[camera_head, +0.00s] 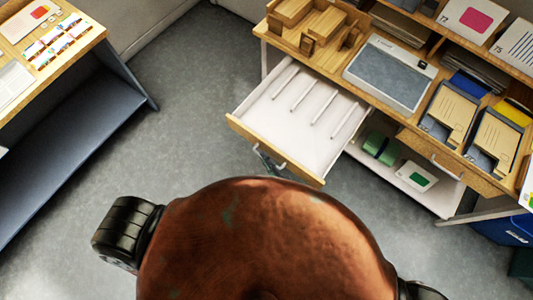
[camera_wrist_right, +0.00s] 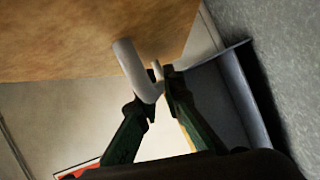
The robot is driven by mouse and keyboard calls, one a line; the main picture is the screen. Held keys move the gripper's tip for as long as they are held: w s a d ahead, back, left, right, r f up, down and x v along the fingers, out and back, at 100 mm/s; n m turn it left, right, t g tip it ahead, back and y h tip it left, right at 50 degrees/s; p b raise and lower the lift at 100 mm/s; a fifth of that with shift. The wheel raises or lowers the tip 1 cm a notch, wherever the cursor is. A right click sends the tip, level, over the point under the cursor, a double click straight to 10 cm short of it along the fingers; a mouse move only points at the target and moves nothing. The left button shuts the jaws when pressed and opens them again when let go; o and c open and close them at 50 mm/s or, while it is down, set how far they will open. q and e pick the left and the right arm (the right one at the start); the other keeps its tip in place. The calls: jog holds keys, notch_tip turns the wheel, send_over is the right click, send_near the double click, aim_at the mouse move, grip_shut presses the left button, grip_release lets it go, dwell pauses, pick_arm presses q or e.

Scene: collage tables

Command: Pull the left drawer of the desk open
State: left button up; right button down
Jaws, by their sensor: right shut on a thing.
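The desk (camera_head: 395,110) stands at the upper right of the head view. Its left drawer (camera_head: 290,125) is pulled well out, showing a white inside with several thin pale strips and a wooden front. The pale handle (camera_head: 281,166) is on that front. My right gripper (camera_head: 266,160) is at the handle, mostly hidden below the drawer front. In the right wrist view, the green and black fingers of my right gripper (camera_wrist_right: 158,93) are shut on the curved handle (camera_wrist_right: 134,68), beside the wooden front (camera_wrist_right: 70,40). My left gripper is not in view.
A second table (camera_head: 95,40) with cards and papers stands at the upper left. Grey floor (camera_head: 180,100) lies clear between it and the desk. The desk's right drawer (camera_head: 435,155) looks shut. A low shelf (camera_head: 375,165) holds a green roll. A blue bin (camera_head: 505,230) stands at the right.

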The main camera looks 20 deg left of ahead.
jog(key=shift+s+a+f, duration=0.1)
jog(key=shift+s+a, duration=0.1)
jog(key=shift+s, duration=0.1)
jog(key=c, duration=2.5)
grip_release()
jog(key=o, duration=0.3)
jog(key=shift+s, duration=0.1)
jog(key=shift+o, duration=0.8)
jog(key=shift+d, duration=0.15)
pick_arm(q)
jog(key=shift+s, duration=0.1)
pick_arm(e)
jog(key=v, duration=1.2)
